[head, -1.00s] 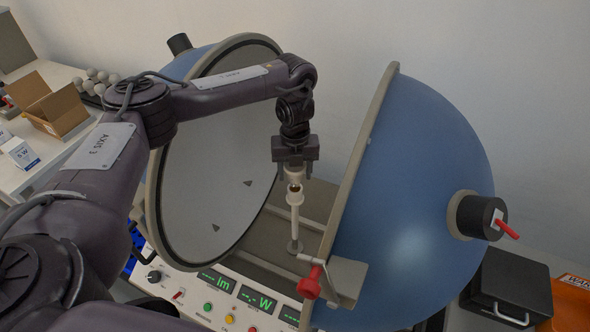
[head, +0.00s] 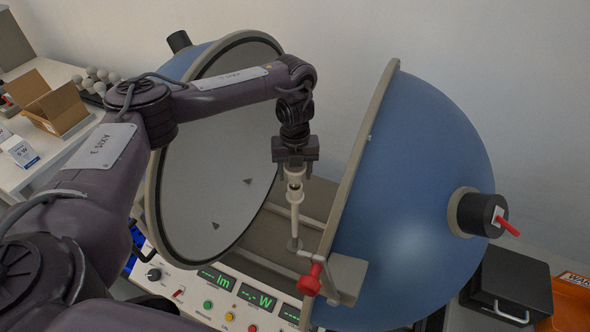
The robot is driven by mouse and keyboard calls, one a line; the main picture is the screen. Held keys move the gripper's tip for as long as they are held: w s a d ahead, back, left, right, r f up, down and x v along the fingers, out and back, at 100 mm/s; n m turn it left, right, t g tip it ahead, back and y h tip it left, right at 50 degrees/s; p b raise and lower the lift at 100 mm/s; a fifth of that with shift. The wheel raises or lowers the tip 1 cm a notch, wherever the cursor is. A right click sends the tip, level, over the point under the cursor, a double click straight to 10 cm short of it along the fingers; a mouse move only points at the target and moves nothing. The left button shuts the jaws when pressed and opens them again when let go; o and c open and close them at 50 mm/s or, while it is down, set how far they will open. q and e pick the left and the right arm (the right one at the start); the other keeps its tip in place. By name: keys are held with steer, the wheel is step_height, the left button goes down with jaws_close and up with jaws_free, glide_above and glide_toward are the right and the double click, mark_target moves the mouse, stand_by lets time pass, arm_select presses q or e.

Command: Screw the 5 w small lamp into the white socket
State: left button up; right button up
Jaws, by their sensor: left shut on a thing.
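The white socket (head: 296,195) tops a slim pale post (head: 295,225) between the two halves of an open blue sphere. My left gripper (head: 295,175) points straight down just above the socket. It is shut on a small pale lamp (head: 295,178), mostly hidden between the fingers. The lamp is in line with the socket, and its lower end is at or very close to the socket's mouth; I cannot tell whether it touches. My right gripper is not in view.
The sphere's left half (head: 215,165) and right half (head: 420,200) stand close on both sides of my left arm. A control panel (head: 220,295) lies in front. A "5 W" box (head: 20,152) and an open cardboard box (head: 55,105) stand on the left table.

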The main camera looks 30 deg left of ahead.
arm_select(q)
steer(key=shift+f+b, duration=0.4)
steer(key=shift+f, duration=0.3)
steer(key=o, duration=1.1)
steer(key=shift+r, duration=0.1)
steer(key=shift+o, duration=0.2)
